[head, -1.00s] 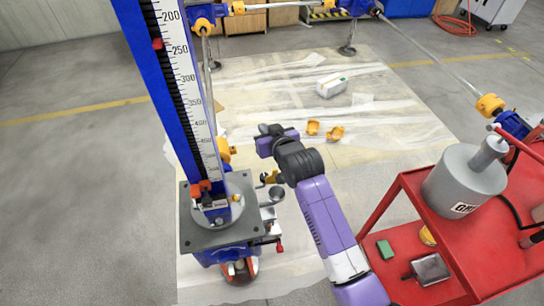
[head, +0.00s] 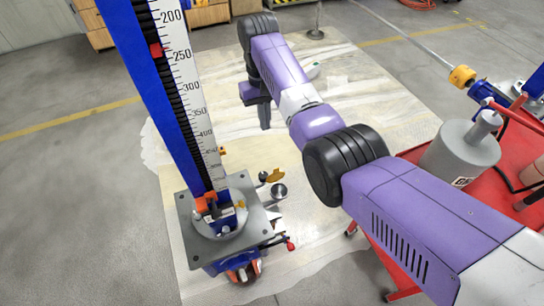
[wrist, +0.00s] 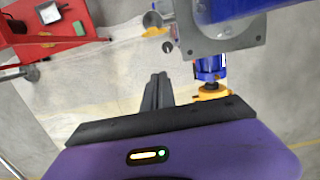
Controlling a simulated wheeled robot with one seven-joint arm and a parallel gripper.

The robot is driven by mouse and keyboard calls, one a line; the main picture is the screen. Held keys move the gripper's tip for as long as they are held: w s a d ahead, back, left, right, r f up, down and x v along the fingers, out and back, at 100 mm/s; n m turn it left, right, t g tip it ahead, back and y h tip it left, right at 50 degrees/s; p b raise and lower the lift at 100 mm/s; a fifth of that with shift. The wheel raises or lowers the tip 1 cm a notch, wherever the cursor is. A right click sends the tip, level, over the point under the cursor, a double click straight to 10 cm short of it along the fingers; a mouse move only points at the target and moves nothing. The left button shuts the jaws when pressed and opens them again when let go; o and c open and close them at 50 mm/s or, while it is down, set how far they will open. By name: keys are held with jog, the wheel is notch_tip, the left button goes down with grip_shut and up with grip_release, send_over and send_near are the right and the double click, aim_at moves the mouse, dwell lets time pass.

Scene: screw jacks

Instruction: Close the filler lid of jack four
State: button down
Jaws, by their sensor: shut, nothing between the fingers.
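The jack stands at left in the head view, with a blue column, a white scale (head: 190,85) and a grey base plate (head: 247,212). Beside the plate's right edge is a small grey round cup, seemingly the filler (head: 278,191). A yellow flap, seemingly its lid (head: 275,175), stands tilted up at the cup's far side, apparently open. The yellow flap also shows in the wrist view (wrist: 155,31), near the plate's edge. No jack number is readable. My gripper (head: 264,126) is shut and empty, beyond and above the filler; its black fingers show in the wrist view (wrist: 157,76).
A red cart (head: 513,200) with a grey cylinder (head: 460,150) stands at right. A pale sheet (head: 385,110) covers the floor under the jack. A red-tipped lever (head: 290,245) sticks out below the filler. Wooden crates stand at the back.

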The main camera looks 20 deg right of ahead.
jog(key=p, duration=0.4)
send_over(276, 175)
jog(key=w, duration=0.2)
notch_tip(276, 175, down, 10)
